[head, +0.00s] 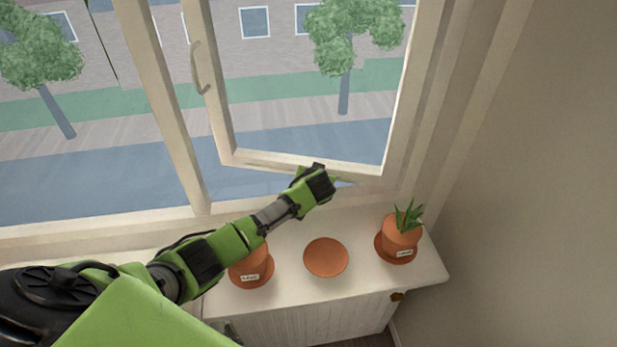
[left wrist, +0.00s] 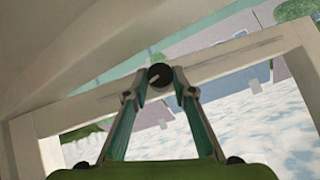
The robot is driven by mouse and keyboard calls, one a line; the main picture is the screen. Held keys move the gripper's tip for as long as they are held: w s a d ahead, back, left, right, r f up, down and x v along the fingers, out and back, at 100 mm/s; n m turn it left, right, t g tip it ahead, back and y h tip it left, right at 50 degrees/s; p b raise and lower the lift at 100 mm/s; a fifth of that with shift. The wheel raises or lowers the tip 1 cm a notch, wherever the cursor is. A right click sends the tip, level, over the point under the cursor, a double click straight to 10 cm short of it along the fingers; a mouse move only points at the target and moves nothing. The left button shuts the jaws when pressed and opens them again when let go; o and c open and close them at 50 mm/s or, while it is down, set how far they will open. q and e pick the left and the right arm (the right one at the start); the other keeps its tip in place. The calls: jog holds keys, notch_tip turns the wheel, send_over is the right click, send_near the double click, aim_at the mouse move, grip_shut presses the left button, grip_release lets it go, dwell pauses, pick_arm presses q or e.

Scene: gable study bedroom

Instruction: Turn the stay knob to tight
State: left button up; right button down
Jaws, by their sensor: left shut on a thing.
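The stay knob (left wrist: 159,76) is a round black knob with a pale line across its face. It sits at the lower rail of the window sash. My left gripper (left wrist: 161,88) is shut on it, one fingertip on each side, in the left wrist view. In the head view my left gripper (head: 319,181) reaches to the bottom rail of the sash (head: 300,164) and hides most or all of the knob. The sash stands swung away from its frame. I cannot read any marking for tight. My right gripper is in neither view.
On the white sill (head: 297,228) below stand an orange pot (head: 249,265) partly behind my left arm, an empty orange saucer (head: 326,257) and a potted spiky plant (head: 401,233) at the right. A curved handle (head: 197,68) is on the sash's left side. A bare wall (head: 540,190) bounds the right.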

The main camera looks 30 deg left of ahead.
pick_arm(q)
jog(key=shift+w+d+f+m+y+b, duration=0.15)
jog(key=shift+m+y+b, duration=0.6)
jog(key=shift+y+b, duration=0.7)
jog(key=shift+s+d+f+m+y+b, duration=0.15)
jog(key=shift+m+y+b, duration=0.75)
jog(key=shift+b, duration=0.95)
jog(key=shift+w+d+f+m+y+b, duration=0.15)
jog(key=shift+m+y+b, duration=0.5)
jog(key=shift+y+b, duration=0.8)
jog(key=shift+a, duration=0.1)
jog(key=o, duration=1.1)
jog(key=shift+f, duration=0.1)
